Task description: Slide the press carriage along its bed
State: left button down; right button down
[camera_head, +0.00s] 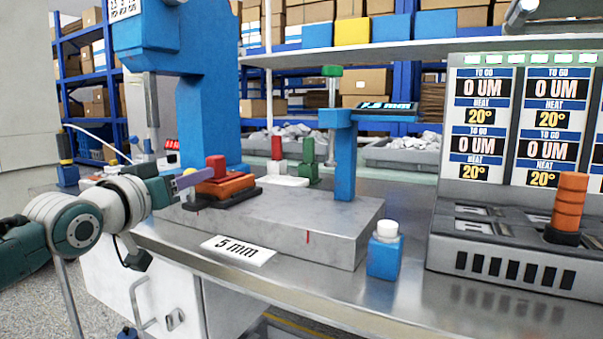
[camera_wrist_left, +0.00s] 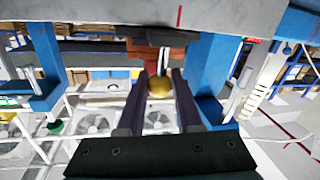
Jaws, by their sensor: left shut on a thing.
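The press carriage (camera_head: 226,186) is an orange block with a red block on top, on a dark base. It sits on the left part of the grey metal bed (camera_head: 330,225), below the tall blue press frame (camera_head: 205,110). My left gripper (camera_head: 192,178) reaches the carriage's left side. In the left wrist view, a brass ball knob (camera_wrist_left: 160,87) on a pale stem lies between the fingers, in front of the orange carriage (camera_wrist_left: 158,52). The left gripper is shut on this knob. The exact finger contact is hard to see. My right gripper is in neither view.
A blue post (camera_head: 344,160) with a display stands on the bed's right part. A red line (camera_head: 308,237) marks the bed's front face, near a "5 mm" label (camera_head: 238,250). A blue block with a white button (camera_head: 385,252) and a grey console (camera_head: 520,245) stand right.

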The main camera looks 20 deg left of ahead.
pick_arm(q)
jog(key=shift+w+a, duration=0.1)
jog(key=shift+a, duration=0.8)
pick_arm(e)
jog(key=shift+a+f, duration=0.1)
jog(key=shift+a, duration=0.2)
pick_arm(q)
jog(key=c, duration=0.6)
grip_release()
jog(key=shift+s+d, duration=0.15)
jog(key=shift+s, duration=0.45)
jog(key=s+p, duration=0.1)
jog(key=s, duration=0.2)
jog(key=s+p, duration=0.1)
jog(key=s, duration=0.1)
jog(key=s+d, duration=0.1)
jog(key=s, duration=0.2)
jog(key=shift+s+p, duration=0.35)
jog(key=shift+p, duration=0.05)
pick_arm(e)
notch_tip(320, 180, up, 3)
